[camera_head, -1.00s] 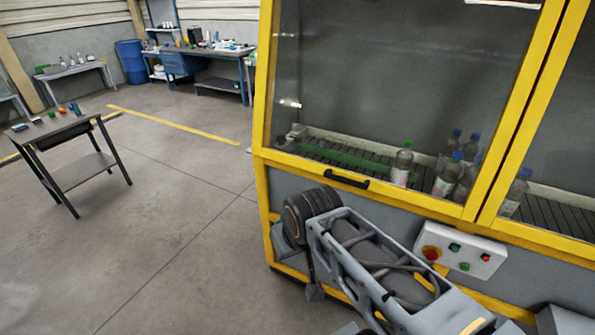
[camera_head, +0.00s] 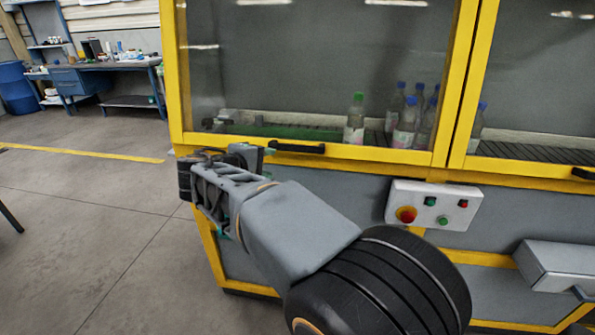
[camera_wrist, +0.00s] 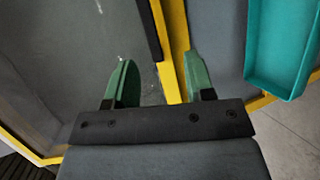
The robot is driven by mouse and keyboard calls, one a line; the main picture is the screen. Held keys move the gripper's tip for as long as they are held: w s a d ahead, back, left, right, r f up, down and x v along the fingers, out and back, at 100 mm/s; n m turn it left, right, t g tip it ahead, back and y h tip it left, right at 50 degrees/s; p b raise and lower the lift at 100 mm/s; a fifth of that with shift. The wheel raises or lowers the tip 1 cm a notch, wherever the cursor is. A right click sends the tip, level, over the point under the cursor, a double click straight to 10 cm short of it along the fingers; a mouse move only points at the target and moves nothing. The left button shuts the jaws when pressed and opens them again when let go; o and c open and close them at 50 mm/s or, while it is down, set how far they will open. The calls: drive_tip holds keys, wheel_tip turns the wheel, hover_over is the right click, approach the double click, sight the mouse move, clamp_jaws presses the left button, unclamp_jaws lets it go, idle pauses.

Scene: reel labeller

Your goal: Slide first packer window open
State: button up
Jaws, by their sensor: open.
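The first packer window (camera_head: 300,75) is a glass pane in a yellow frame, down in the head view. Its black bar handle (camera_head: 297,148) runs along the bottom rail. My gripper (camera_head: 264,158) is at the left end of this handle, partly hidden by my own arm. In the wrist view my gripper (camera_wrist: 160,75) is open, with two green fingers apart. The handle (camera_wrist: 150,30) and yellow rail (camera_wrist: 176,45) lie ahead, between the lines of the fingers. I cannot tell whether a finger touches the handle; nothing is held.
Bottles (camera_head: 356,120) stand on a conveyor behind the glass. A button box (camera_head: 433,205) with a red stop knob sits below the window, right of my arm. A second window (camera_head: 530,80) adjoins on the right. A teal tray (camera_wrist: 283,55) shows beside the rail. Floor (camera_head: 90,220) is clear on the left.

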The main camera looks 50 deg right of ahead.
sight(297, 148)
drive_tip(key=shift+h, duration=0.7)
drive_tip(key=x, duration=1.5)
drive_tip(key=shift+w+d+r, duration=0.1)
drive_tip(key=shift+w+r, duration=0.1)
drive_tip(key=shift+w, duration=0.15)
drive_tip(key=shift+c, duration=0.3)
clamp_jaws()
